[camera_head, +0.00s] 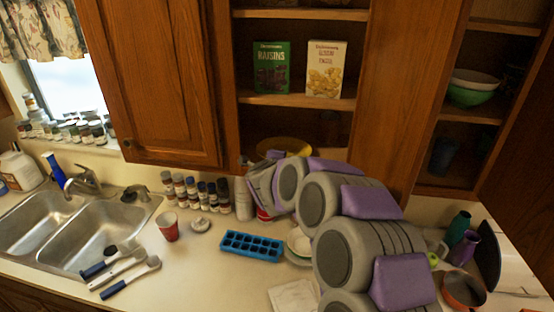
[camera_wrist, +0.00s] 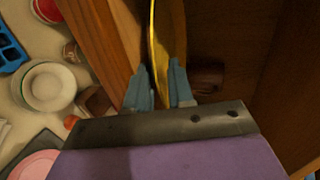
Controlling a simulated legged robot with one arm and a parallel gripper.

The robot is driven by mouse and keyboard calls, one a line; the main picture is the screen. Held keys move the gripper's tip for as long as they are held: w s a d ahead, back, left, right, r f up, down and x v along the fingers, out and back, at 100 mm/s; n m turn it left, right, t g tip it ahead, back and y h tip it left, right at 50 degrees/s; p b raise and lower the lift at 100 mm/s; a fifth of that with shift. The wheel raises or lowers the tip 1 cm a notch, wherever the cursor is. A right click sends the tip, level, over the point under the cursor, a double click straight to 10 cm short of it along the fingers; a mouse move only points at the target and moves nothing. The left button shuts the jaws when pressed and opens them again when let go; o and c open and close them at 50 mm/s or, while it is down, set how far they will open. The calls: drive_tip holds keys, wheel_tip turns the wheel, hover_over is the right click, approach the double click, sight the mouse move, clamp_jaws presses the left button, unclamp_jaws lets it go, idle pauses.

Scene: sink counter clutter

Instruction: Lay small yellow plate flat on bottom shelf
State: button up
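The small yellow plate (camera_head: 285,145) shows in the head view inside the bottom shelf opening of the middle cabinet, partly hidden behind my arm. In the wrist view the plate (camera_wrist: 166,40) appears nearly edge-on, with its rim between the two blue fingers of my gripper (camera_wrist: 161,88). The fingers look shut on the rim. The bottom shelf (camera_head: 318,152) is dark and mostly covered by my arm in the head view. Whether the plate's underside touches the shelf board cannot be told.
A raisins box (camera_head: 271,67) and a second box (camera_head: 325,69) stand on the shelf above. The cabinet's wooden side lies close to the plate in the wrist view. The counter below holds a blue ice tray (camera_head: 251,246), a red cup (camera_head: 168,227) and several spice jars.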

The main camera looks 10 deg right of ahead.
drive_tip(key=shift+s+a+r+n+t+y+b, duration=0.5)
drive_tip(key=shift+s+a+r+n+y+b, duration=1.9)
drive_tip(key=shift+s+a, duration=3.55)
drive_tip(key=s+a+f+n+g+y+b, duration=0.2)
drive_tip(key=s+f+n+y, duration=0.1)
drive_tip(key=s+n, duration=0.25)
drive_tip(key=s+a+f+n+g+y+b, duration=0.1)
drive_tip(key=s+f+n+g+y+b, duration=0.1)
drive_tip(key=s+f+n+b, duration=0.3)
drive_tip(key=s+d+f+n+g+h+b, duration=0.1)
drive_tip(key=s+d+f+n+g+b, duration=0.2)
drive_tip(key=s+f, duration=0.6)
drive_tip(key=s+d+f+n+g+h+b, duration=0.1)
drive_tip(key=s+d+f+n+g, duration=0.3)
drive_tip(key=s, duration=0.8)
drive_tip(key=s+d+f+g+h+b, duration=0.1)
drive_tip(key=s+d+f+g, duration=0.1)
drive_tip(key=s+d, duration=0.3)
drive_tip(key=s+d+f+g+h+b, duration=0.1)
drive_tip(key=s+d+f+g+h, duration=0.1)
drive_tip(key=s, duration=0.7)
drive_tip(key=d+f+g, duration=0.1)
drive_tip(key=d+f, duration=0.1)
drive_tip(key=d, duration=0.1)
drive_tip(key=shift+d+f+h, duration=0.3)
drive_tip(key=shift+d+f, duration=0.05)
drive_tip(key=shift+m, duration=0.25)
